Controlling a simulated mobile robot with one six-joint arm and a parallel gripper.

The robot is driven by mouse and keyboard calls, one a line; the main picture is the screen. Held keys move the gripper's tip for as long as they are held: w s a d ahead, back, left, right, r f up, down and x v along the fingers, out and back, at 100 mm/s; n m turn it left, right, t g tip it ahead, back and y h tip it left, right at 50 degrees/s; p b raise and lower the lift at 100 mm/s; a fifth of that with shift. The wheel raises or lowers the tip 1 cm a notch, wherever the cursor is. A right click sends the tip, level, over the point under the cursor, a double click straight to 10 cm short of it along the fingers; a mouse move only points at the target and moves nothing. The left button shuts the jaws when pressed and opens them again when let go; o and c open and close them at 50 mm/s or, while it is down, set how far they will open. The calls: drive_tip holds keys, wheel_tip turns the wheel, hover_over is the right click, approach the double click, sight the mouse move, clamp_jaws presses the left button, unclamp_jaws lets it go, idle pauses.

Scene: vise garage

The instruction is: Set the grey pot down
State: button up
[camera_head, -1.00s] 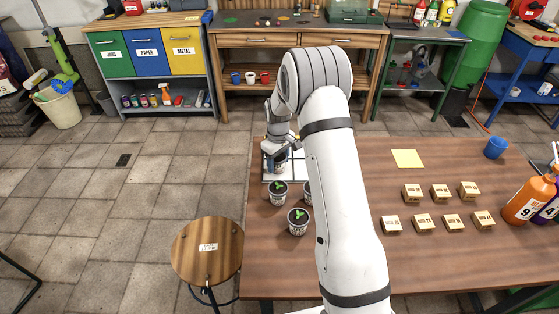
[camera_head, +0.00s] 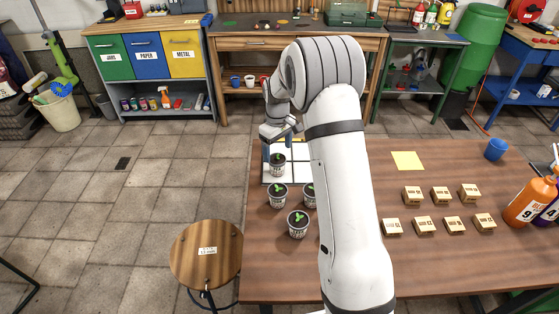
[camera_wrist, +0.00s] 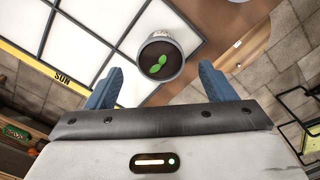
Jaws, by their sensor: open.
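A grey pot (camera_head: 278,164) with dark soil and a green sprout stands upright on the white gridded tray (camera_head: 271,179), in a near-left square in the head view. The same pot (camera_wrist: 160,63) is seen from above in the wrist view, just beyond my fingertips and apart from them. My gripper (camera_wrist: 160,88) is open and empty, its two blue fingers spread wide. In the head view my gripper (camera_head: 281,140) hangs above and behind the pot. My arm hides part of the tray's right side.
More potted sprouts stand on the table close in front of the tray: one at left (camera_head: 278,195), one nearer (camera_head: 298,224), and one (camera_head: 309,194) partly behind my arm. Small boxes (camera_head: 440,194), a yellow sheet (camera_head: 407,161) and a blue cup (camera_head: 495,149) are at right.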

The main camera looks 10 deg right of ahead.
sight(278, 159)
drive_tip(key=s+r+m+t, duration=0.2)
drive_tip(key=s+r+m, duration=0.2)
drive_tip(key=s+r, duration=1.3)
drive_tip(key=s+m+t, duration=0.1)
drive_tip(key=s+m, duration=0.1)
drive_tip(key=s, duration=1.6)
drive_tip(key=shift+d+f+m, duration=0.35)
drive_tip(key=shift+m, duration=0.05)
